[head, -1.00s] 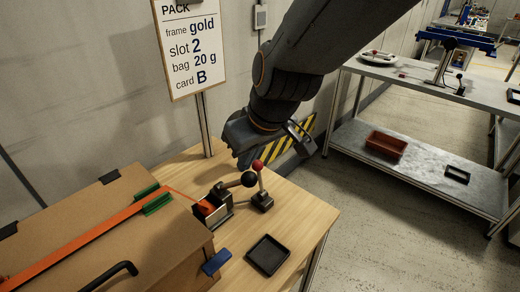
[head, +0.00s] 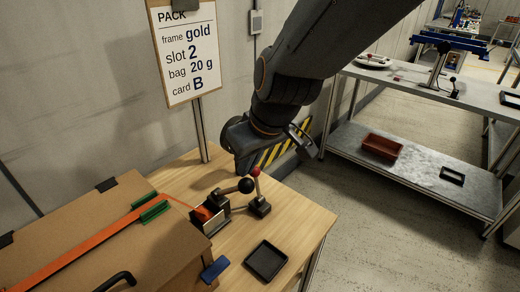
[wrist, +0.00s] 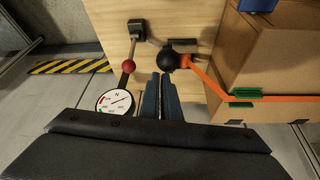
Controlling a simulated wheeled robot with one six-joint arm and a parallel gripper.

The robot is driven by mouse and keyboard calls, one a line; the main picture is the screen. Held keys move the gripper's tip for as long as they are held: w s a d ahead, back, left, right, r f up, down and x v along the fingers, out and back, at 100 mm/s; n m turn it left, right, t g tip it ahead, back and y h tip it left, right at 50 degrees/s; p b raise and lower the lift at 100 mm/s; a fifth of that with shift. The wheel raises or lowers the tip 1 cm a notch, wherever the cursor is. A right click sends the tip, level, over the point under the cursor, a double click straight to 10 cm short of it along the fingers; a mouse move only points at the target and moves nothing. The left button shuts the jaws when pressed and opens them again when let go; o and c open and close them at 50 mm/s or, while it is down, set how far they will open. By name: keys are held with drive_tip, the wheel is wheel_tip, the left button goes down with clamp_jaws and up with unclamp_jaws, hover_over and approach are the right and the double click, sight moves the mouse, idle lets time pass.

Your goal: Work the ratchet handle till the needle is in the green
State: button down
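The ratchet handle is a short lever with a black ball knob (head: 246,186), on the tensioner (head: 212,213) at the box's right side. In the wrist view the knob (wrist: 168,60) lies just beyond my fingertips, with no grip on it visible. My gripper (wrist: 162,78) has its two blue-grey fingers almost together with nothing seen between them. The orange strap (head: 80,243) runs over the cardboard box (head: 170,255) into the tensioner. A round white gauge (wrist: 115,102) with red and green marks shows left of my fingers; its needle is too small to read surely.
A lever with a red ball (head: 255,170) stands right beside the knob. A black tray (head: 266,260) lies on the wooden table (head: 310,222). A sign (head: 187,55) stands behind. A grey shelf bench (head: 400,185) is at right, with open floor between.

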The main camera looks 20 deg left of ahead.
drive_tip(key=s+d+r+b, duration=0.1)
drive_tip(key=s+d+r, duration=0.1)
drive_tip(key=d+r, duration=0.4)
drive_tip(key=shift+d, duration=0.25)
idle(0.3)
drive_tip(key=shift+w, duration=0.1)
drive_tip(key=w+d+f+m+h, duration=0.1)
drive_tip(key=w+d+f+m, duration=0.25)
drive_tip(key=d, duration=0.45)
drive_tip(key=w+d+f+m+h, duration=0.15)
drive_tip(key=d+f, duration=0.25)
drive_tip(key=d, duration=0.4)
drive_tip(key=s+d+f+m+g+h, duration=0.1)
drive_tip(key=d+f+m, duration=0.2)
drive_tip(key=d, duration=0.6)
drive_tip(key=s+d+f+m+h, duration=0.1)
drive_tip(key=d+f+m, duration=0.3)
drive_tip(key=d, duration=0.6)
drive_tip(key=shift+s+g, duration=0.35)
drive_tip(key=shift+g, duration=0.05)
